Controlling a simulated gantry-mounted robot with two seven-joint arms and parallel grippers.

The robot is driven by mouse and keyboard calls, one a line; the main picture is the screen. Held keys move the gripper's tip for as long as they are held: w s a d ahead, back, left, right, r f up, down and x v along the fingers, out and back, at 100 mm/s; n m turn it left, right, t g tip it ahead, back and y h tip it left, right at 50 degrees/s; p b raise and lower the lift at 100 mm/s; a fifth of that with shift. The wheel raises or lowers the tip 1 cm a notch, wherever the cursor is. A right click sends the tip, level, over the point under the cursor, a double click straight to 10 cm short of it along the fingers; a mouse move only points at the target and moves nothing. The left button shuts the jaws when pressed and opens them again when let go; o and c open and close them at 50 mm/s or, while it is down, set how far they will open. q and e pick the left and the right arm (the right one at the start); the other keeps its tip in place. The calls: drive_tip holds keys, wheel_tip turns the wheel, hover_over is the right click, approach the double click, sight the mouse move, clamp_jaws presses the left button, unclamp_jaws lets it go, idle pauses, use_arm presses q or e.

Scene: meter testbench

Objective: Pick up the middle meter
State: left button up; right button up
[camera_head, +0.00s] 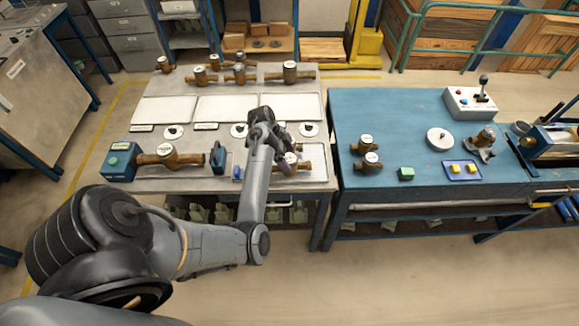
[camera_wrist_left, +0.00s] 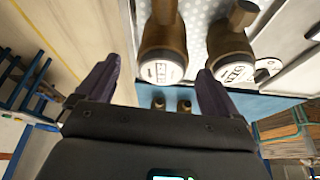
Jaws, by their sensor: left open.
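Two brass meters with white dial faces are close in the left wrist view: one (camera_wrist_left: 163,68) appears between the fingertips and one (camera_wrist_left: 232,70) is just right of the right finger. In the head view a brass meter (camera_head: 290,163) shows partly behind my left gripper (camera_head: 285,152) at the grey bench's right front tray (camera_head: 318,156). The gripper (camera_wrist_left: 158,68) is open, with dark purple fingers apart. I cannot tell whether they touch the meter. The arm hides part of this group, so which meter is the middle one is unclear. My right gripper is not in view.
A brass meter (camera_head: 167,155) lies between a green-topped block (camera_head: 120,160) and a blue clamp (camera_head: 217,157). Several meters stand at the grey bench's back. The blue table (camera_head: 400,110) on the right holds two meters (camera_head: 367,142) (camera_head: 369,162) and a joystick box (camera_head: 470,102).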

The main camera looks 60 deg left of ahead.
use_arm(q)
drive_tip(key=shift+p+x, duration=0.35)
drive_tip(key=shift+x, duration=2.35)
drive_tip(key=shift+a, duration=0.2)
drive_tip(key=c, duration=1.5)
drive_tip(key=shift+c, duration=0.7)
drive_tip(key=shift+r, duration=0.15)
